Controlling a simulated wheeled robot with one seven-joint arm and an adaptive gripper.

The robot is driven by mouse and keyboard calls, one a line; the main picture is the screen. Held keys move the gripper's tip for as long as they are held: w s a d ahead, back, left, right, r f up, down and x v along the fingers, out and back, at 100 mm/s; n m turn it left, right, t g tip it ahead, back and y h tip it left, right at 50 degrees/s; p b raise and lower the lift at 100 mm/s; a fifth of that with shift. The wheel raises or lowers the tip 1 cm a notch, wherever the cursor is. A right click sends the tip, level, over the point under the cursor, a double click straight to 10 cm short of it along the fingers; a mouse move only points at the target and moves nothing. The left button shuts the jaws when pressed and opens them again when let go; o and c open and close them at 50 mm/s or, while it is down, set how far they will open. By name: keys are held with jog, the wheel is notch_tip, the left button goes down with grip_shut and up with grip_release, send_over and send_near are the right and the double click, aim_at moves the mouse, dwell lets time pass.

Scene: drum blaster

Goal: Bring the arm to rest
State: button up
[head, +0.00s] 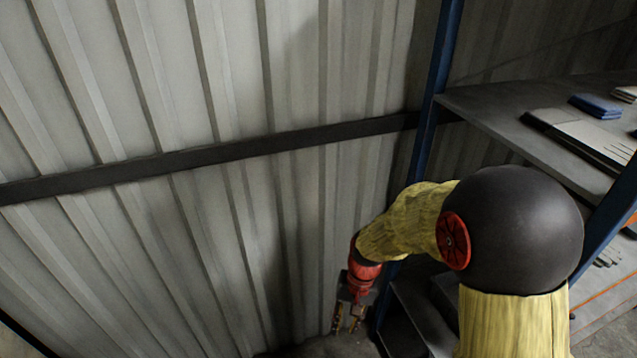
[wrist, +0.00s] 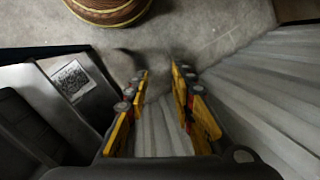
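My gripper (head: 347,322) hangs at the end of my arm, low in the head view, pointing down beside the corrugated wall and the blue shelf post. In the wrist view my gripper (wrist: 159,75) shows two yellow and dark fingers set apart, with nothing between them. Floor and pale corrugated wall show through the gap. My arm has yellow sleeves, a black rounded joint and red parts, and it covers part of the shelving in the head view.
The corrugated wall (head: 250,60) with a dark rail (head: 200,157) fills the left. A blue-posted shelf (head: 480,110) stands close at right, holding a blue item (head: 596,105) and flat papers. In the wrist view, a round woven basket (wrist: 108,10) sits on the grey floor (wrist: 200,30).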

jog(key=s+d+r+t, duration=0.2)
jog(key=s+d+r, duration=0.2)
jog(key=r, duration=0.5)
jog(key=s+d+r+n+t+h+p, duration=0.1)
jog(key=s+d+r, duration=0.3)
jog(key=r, duration=0.6)
jog(key=s+d+r+t, duration=0.3)
jog(key=s+r, duration=0.4)
jog(key=r, duration=0.3)
jog(key=shift+d+r+n+t+h+p, duration=0.3)
jog(key=shift+d+t+p, duration=0.1)
jog(key=shift+t, duration=0.2)
